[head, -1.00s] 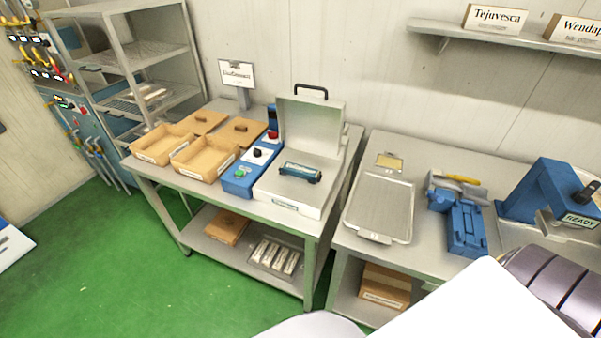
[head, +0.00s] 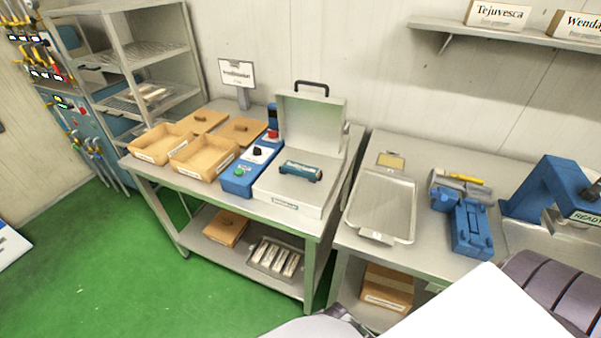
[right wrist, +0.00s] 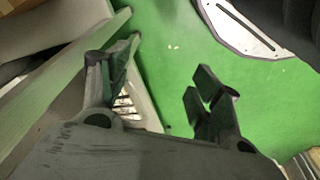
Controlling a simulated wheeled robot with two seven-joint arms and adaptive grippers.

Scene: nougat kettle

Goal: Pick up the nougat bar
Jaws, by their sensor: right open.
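I cannot clearly pick out a nougat bar. Several pale bars lie in a tray (head: 254,262) on the lower shelf of the left table, but I cannot tell whether they are nougat. A dark teal bar-shaped object (head: 301,171) lies on the white machine (head: 285,196), whose lid stands open. My right gripper (right wrist: 162,90) is open and empty in the right wrist view, above the green floor, with a table edge to its left. A striped light patch partly hidden behind its left finger is unclear. My left gripper is not in view.
Open tan boxes (head: 203,169) stand on the left table. A metal tray (head: 381,207), a blue fixture (head: 470,228) and a blue press (head: 556,190) stand on the right table. A carton (head: 388,285) sits below. The green floor (head: 120,270) at left is clear.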

